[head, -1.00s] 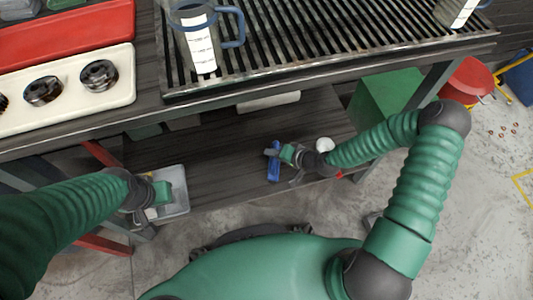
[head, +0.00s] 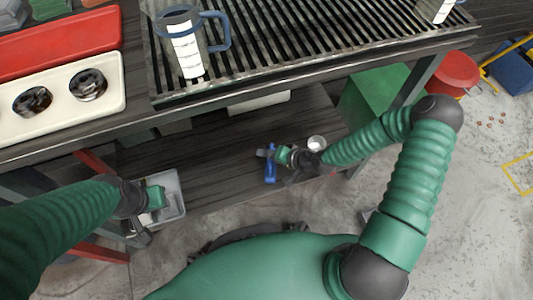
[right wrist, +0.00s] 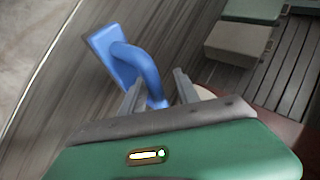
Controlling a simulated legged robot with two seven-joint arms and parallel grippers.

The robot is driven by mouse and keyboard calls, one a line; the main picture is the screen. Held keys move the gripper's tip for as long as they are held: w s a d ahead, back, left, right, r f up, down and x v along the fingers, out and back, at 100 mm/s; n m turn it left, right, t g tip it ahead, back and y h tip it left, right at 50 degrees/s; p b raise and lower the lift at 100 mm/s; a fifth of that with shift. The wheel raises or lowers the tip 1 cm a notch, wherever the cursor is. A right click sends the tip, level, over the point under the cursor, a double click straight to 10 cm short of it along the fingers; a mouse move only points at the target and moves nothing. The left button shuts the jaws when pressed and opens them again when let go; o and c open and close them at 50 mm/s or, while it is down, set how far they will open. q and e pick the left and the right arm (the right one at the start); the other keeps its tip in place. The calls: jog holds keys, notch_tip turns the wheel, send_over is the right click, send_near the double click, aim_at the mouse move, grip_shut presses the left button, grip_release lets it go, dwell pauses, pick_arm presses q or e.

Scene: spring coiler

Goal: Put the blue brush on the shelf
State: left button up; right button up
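The blue brush (head: 270,166) is on the dark lower board (head: 215,160) under the workbench, or just above it; its contact with the board is hard to judge. In the right wrist view the brush (right wrist: 122,60) shows a flat blue head and a curved handle. My right gripper (head: 272,154) is at the brush. Its two fingers (right wrist: 160,92) stand apart with the handle's lower end between them, and a gap shows on the right side. My left gripper (head: 145,215) is low at the left beside a grey bin; its fingers are too small to read.
The grey bin (head: 174,200) stands at the left end of the lower board. A white cup (head: 317,143) is right of my right gripper. The bench above carries a slatted rack (head: 300,45), a blue-handled jug (head: 190,50) and a white tray (head: 60,115). A green box (head: 372,98) stands behind.

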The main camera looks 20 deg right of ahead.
jog(key=s+d+r+n+g+h+p, duration=0.4)
jog(key=s+d+r+n+g+p, duration=0.1)
jog(key=s+d+r, duration=0.6)
jog(key=s+a+r+h, duration=0.1)
jog(key=a+r, duration=0.2)
jog(key=r, duration=0.3)
jog(key=s+a+r+n+h, duration=0.1)
jog(key=s+a+r, duration=0.1)
jog(key=r, duration=0.5)
jog(key=shift+a, duration=0.45)
